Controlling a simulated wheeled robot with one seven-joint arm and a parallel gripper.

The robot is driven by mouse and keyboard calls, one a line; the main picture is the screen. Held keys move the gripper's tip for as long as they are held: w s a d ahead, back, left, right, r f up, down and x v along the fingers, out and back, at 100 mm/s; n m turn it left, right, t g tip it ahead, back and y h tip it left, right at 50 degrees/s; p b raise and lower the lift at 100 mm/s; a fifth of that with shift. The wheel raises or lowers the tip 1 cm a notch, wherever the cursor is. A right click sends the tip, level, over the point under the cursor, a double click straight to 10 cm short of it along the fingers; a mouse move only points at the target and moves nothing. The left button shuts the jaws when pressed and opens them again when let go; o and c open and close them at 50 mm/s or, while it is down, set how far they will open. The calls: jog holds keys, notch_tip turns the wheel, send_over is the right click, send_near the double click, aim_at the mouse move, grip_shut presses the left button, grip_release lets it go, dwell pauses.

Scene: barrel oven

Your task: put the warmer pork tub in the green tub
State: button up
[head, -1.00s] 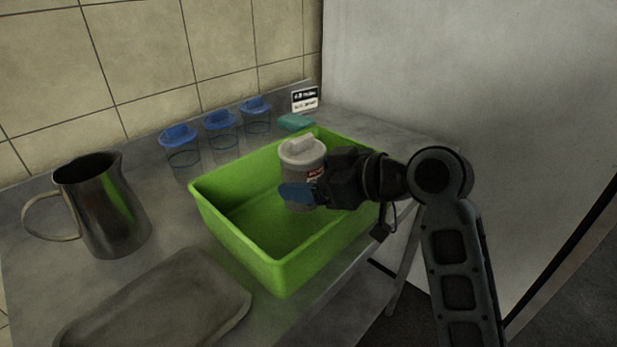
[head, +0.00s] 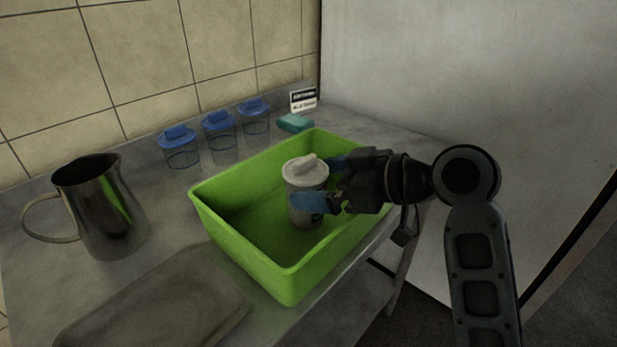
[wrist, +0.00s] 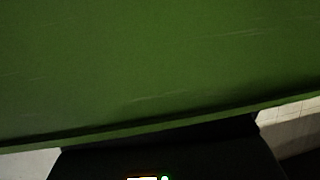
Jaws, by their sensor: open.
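The warmer pork tub, a grey lidded canister (head: 306,192), is inside the green tub (head: 245,258) in the head view. It looks upright, toward the green tub's right side; its base is partly hidden. My gripper (head: 325,182) is open, its blue-tipped fingers spread on either side of the canister at its right. I cannot tell whether a finger touches it. The wrist view shows mostly a green surface of the green tub (wrist: 160,70); the canister is not seen there.
Several blue-lidded clear containers (head: 219,131) stand along the wall. A teal block (head: 296,123) and a small sign (head: 303,99) are behind the green tub. A metal jug (head: 100,208) and a grey tray (head: 150,310) are at left. A pale panel (head: 470,80) rises at right.

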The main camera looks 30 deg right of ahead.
jog(key=v, duration=0.9)
jog(key=shift+w+r, duration=0.15)
jog(key=shift+r, duration=0.05)
jog(key=shift+d, duration=0.1)
dwell(0.5)
